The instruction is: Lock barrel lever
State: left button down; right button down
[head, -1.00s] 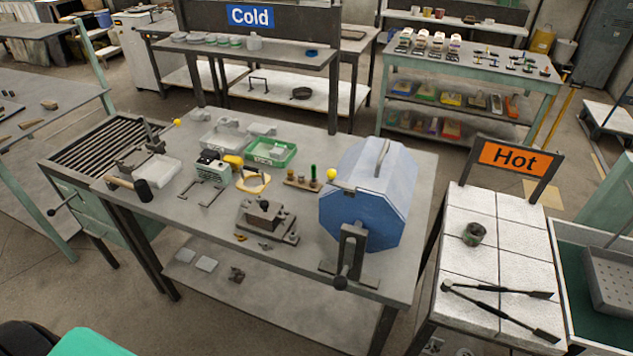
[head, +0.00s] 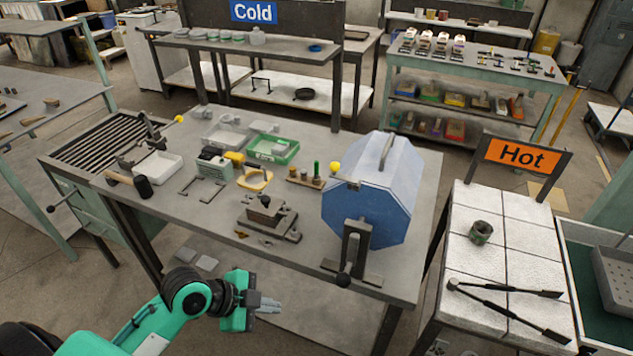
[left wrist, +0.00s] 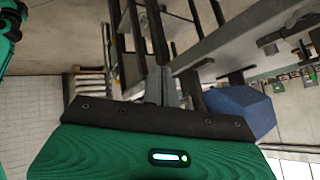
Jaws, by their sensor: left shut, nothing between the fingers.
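The blue octagonal barrel (head: 365,210) lies on its side at the right end of the workbench, with a metal handle on top. A lever with a yellow knob (head: 334,168) is at its upper left edge. A dark crank with a black knob (head: 343,279) hangs on the stand at its front. My left gripper (head: 268,305) is in front of the bench, left of and below the barrel, shut and empty, apart from the lever. In the left wrist view, its shut fingers (left wrist: 164,86) show, with the barrel (left wrist: 238,112) at right. My right gripper is not in view.
The workbench (head: 310,255) holds a vise-like block (head: 266,212), a green tray (head: 272,150) and a hammer (head: 130,184). A tiled table (head: 478,262) with tongs (head: 505,290) and a "Hot" sign stands at right. The floor before the bench is clear.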

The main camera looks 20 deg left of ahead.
pick_arm(q)
jog(key=w+a+r+m+t+h, duration=0.1)
jog(key=w+a+r+m+h, duration=0.1)
jog(key=r, duration=0.6)
jog(key=w+a+r+m+h, duration=0.1)
jog(key=w+r+m+h, duration=0.1)
jog(key=w+r+m, duration=0.2)
jog(key=w+a+r+m+t+h, duration=0.1)
jog(key=r+m, duration=0.6)
jog(key=r, duration=0.7)
jog(key=shift+w+a+m+t+h, duration=0.3)
jog(key=shift+w+a+h, duration=0.55)
jog(key=shift+w+h, duration=0.3)
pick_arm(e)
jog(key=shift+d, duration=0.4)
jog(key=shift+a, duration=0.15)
